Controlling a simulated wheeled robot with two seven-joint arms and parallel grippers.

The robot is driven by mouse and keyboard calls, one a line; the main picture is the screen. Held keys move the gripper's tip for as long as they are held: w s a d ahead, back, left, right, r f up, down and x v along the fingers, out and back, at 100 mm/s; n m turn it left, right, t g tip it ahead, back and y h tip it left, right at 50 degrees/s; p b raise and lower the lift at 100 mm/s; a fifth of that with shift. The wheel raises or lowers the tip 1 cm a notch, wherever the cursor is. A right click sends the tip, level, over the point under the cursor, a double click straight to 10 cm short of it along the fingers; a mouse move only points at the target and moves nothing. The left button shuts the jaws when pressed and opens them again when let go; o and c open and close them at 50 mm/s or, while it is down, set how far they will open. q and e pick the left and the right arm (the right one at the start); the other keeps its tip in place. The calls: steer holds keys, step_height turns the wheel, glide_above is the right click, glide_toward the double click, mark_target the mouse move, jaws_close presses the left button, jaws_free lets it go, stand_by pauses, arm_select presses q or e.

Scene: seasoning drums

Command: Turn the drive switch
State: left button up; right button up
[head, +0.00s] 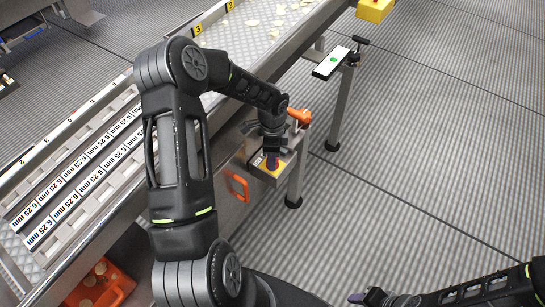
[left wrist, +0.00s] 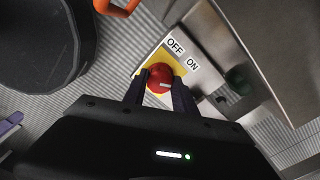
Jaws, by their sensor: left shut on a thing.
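The drive switch is a round red knob (left wrist: 158,76) on a yellow plate (left wrist: 181,69), with OFF and ON labels beside it in the left wrist view. A short pale mark shows on the knob's near side. My left gripper (left wrist: 160,92) is shut on the red knob, one dark finger on each side. In the head view the left gripper (head: 271,158) points down onto the small metal switch box (head: 284,172), and the knob is mostly hidden. My right gripper (head: 371,298) is at the bottom edge, away from the box; its opening is unclear.
A green button (left wrist: 238,79) sits on the metal box beside the switch. An orange handle (head: 299,115) stands just behind the box, and another orange handle (head: 237,186) is on the machine's side. A panel with a green mark (head: 332,61) stands on a post. The floor to the right is clear.

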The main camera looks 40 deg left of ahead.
arm_select(q)
jaws_close()
steer(key=shift+n, duration=0.6)
steer(key=n+b, duration=0.2)
steer(key=n, duration=0.1)
steer(key=shift+n, duration=0.3)
steer(key=n+b, duration=0.1)
steer(key=n, duration=0.2)
steer(key=shift+n, duration=0.3)
steer(key=shift+n+b, duration=0.35)
steer(key=shift+n, duration=1.45)
steer(key=o, duration=0.8)
jaws_free()
steer(key=shift+r, duration=0.1)
